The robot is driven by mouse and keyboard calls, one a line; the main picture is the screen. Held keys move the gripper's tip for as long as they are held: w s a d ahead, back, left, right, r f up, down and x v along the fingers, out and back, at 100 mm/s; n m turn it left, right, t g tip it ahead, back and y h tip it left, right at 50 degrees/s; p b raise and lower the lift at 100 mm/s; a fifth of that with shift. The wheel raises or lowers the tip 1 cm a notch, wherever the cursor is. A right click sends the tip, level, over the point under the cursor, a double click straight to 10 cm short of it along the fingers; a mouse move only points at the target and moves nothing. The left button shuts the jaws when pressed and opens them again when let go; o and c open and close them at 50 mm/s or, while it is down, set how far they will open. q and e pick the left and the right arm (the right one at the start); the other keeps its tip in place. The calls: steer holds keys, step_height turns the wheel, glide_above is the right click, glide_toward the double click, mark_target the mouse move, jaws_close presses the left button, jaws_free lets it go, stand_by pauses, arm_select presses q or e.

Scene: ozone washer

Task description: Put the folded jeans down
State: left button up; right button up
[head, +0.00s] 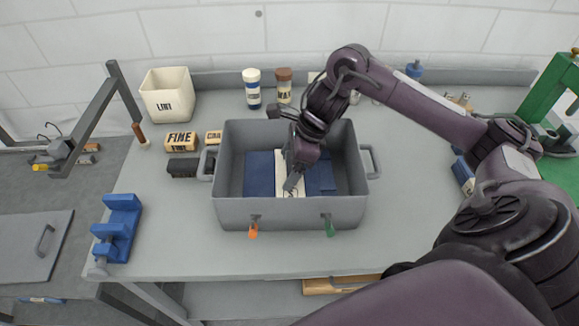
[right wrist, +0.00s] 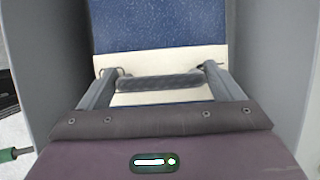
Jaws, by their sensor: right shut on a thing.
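The folded jeans (head: 259,177) look like a flat dark blue bundle crossed by a cream band (head: 281,160), inside the grey open bin (head: 290,213). The speckled blue also shows in the right wrist view (right wrist: 158,25). My right gripper (head: 291,184) reaches down into the bin over the band. In the right wrist view its fingers are apart, with a dark grey bar (right wrist: 160,82) between them, lying over the cream band. The gripper hides part of the band. I cannot tell whether the bundle touches the bin floor. My left gripper is not in view.
A blue clamp (head: 120,226) stands on the table to the left. A white LINT bin (head: 168,94), several labelled blocks (head: 181,141) and jars (head: 252,88) stand behind. A green press (head: 560,95) stands at the right. The table right of the bin is mostly clear.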

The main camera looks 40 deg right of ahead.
steer(key=shift+d+f, duration=0.1)
steer(key=shift+f, duration=0.45)
steer(key=shift+f, duration=0.2)
steer(key=o, duration=1.6)
steer(key=shift+r, duration=0.2)
steer(key=p+v, duration=0.2)
steer(key=v, duration=1)
